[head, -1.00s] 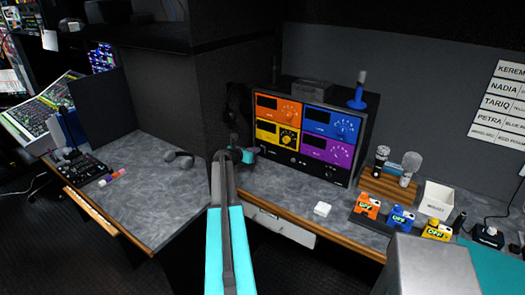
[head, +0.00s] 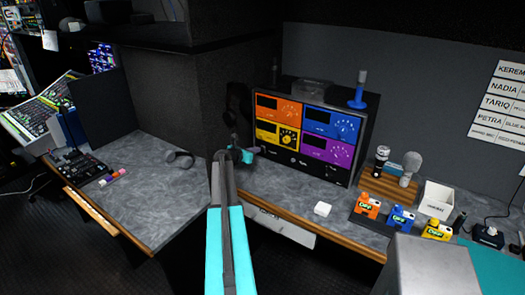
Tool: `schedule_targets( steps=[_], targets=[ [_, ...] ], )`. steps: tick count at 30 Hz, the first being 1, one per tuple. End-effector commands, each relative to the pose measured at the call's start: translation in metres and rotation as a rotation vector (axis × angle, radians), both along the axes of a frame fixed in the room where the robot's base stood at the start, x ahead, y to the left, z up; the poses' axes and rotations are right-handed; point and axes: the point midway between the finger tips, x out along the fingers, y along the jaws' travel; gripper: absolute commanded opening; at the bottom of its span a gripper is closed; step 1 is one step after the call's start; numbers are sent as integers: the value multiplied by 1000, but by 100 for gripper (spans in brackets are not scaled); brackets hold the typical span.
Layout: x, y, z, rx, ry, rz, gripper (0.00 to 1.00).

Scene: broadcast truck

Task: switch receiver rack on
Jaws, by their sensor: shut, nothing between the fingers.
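The receiver rack (head: 312,168) is a black unit on the back worktop with orange, blue, yellow and purple panels, each with a dark display and dials. Small knobs or switches run along its black lower strip (head: 297,161); which one is the power switch is too small to read. My gripper (head: 241,154) is at the rack's lower left, close in front of that corner in the picture. It is shut and empty. Whether it touches the rack cannot be told. My arm, with a teal link, reaches up from the bottom middle.
Orange (head: 367,206), blue (head: 402,218) and yellow (head: 438,230) packs reading OFF sit right of the rack. Microphones stand on a wooden block (head: 388,184) behind them.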

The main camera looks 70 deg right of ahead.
Motion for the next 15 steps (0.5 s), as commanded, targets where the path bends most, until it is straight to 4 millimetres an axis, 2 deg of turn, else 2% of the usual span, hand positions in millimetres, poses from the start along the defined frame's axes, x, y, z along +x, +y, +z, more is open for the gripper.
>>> schedule_targets(
  steps=[15],
  targets=[
    [-1,-5,-2,0,0,0,0]
  ],
)
